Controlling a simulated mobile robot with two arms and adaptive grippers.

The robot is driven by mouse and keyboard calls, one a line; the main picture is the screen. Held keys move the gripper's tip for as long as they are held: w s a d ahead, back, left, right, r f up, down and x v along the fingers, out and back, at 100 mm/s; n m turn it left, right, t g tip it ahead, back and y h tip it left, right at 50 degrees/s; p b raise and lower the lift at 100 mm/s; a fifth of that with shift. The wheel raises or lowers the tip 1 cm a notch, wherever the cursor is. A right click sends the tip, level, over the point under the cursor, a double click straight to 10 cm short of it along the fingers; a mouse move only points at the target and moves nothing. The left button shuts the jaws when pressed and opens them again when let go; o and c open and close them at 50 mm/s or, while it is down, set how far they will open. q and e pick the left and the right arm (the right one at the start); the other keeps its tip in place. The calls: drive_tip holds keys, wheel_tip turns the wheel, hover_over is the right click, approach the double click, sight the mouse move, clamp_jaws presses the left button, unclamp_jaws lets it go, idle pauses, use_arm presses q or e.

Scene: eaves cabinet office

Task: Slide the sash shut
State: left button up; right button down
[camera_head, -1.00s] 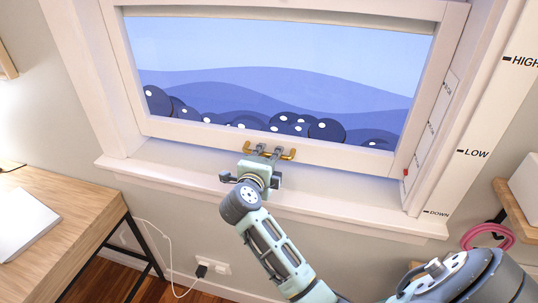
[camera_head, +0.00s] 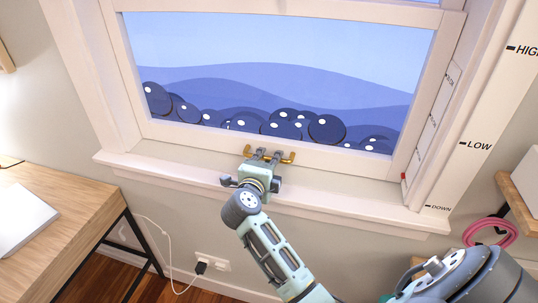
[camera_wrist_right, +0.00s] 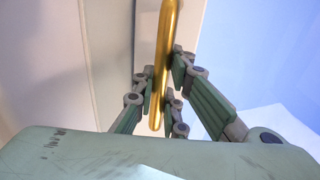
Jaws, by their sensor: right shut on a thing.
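The white-framed sash (camera_head: 215,138) fills the middle of the head view, its lower rail low and close above the window sill (camera_head: 330,205). A brass bar handle (camera_head: 288,157) is fixed to that lower rail. My right gripper (camera_head: 268,155) is shut on the handle, reaching up from below. In the right wrist view the brass handle (camera_wrist_right: 166,60) runs between the fingers of my right gripper (camera_wrist_right: 163,85). Whether the rail touches the sill cannot be told. My left gripper is not in view.
A scale at the right jamb reads HIGH, LOW (camera_head: 478,145) and DOWN (camera_head: 440,206); a small red mark (camera_head: 404,178) sits between LOW and DOWN. A wooden desk (camera_head: 60,205) stands left. A shelf (camera_head: 518,205) and a pink coil (camera_head: 490,232) are at right.

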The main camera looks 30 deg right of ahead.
drive_tip(key=c, duration=2)
unclamp_jaws()
drive_tip(key=shift+s+a+f+g, duration=0.15)
drive_tip(key=shift+f+g, duration=0.15)
drive_tip(key=shift+f, duration=0.25)
drive_tip(key=shift+c, duration=0.2)
drive_tip(key=shift+o, duration=1.4)
drive_tip(key=shift+r, duration=0.1)
drive_tip(key=shift+r, duration=0.15)
drive_tip(key=v, duration=1.1)
drive_tip(key=shift+s+a, duration=0.25)
drive_tip(key=shift+s, duration=0.1)
